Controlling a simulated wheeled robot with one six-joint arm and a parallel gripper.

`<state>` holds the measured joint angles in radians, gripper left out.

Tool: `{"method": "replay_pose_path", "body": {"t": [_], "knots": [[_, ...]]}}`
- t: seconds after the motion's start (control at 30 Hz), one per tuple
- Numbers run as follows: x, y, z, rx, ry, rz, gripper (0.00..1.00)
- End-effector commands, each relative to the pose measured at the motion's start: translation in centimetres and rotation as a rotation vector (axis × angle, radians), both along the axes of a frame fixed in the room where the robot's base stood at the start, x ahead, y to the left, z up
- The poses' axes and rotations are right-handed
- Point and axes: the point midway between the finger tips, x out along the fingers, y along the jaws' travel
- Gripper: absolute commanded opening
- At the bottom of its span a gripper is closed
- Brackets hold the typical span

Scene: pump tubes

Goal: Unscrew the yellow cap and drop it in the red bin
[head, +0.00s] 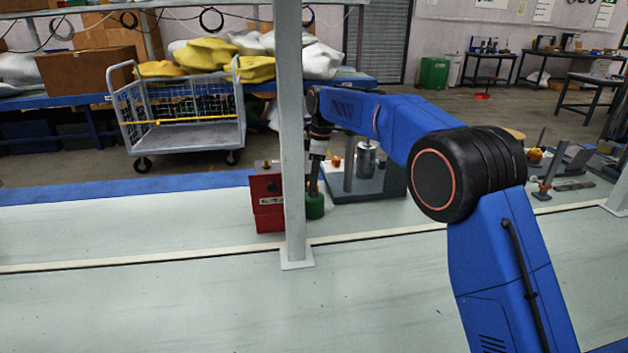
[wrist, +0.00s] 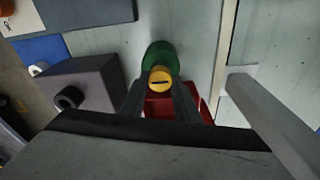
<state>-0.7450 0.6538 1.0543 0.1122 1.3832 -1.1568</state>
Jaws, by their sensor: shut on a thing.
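The yellow cap (wrist: 160,77) with a dark slot shows in the wrist view, between the fingertips of my gripper (wrist: 160,86). My gripper is shut on it. A round green base (wrist: 157,53) lies just beyond the cap; I cannot tell whether the cap still sits on something there. The green base (head: 316,207) also shows in the head view, under my gripper (head: 315,184), which points down beside the white post. The cap is not visible in the head view. The red bin (head: 268,215) stands left of the green base; part of it shows between my fingers in the wrist view (wrist: 158,108).
A white post (head: 294,130) stands close in front of my gripper and the bin. A dark plate (head: 375,185) with a metal cylinder (head: 366,158) lies to the right. A grey block (wrist: 88,88) with a black knob is at left in the wrist view.

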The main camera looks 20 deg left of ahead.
Motion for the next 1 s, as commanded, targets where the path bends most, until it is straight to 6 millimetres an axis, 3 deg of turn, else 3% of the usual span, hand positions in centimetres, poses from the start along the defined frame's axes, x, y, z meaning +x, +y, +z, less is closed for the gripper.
{"method": "replay_pose_path", "body": {"t": [0.2, 0.57, 0.8, 1.0], "knots": [[0.06, 0.04, -0.02, 0.000, 0.000, 0.134, 0.01], [0.06, 0.03, -0.01, 0.000, 0.000, 0.164, 0.01], [0.11, 0.08, 0.01, 0.000, -0.001, 0.369, 0.01], [0.10, 0.06, -0.03, 0.000, 0.000, 0.442, 0.01]]}}
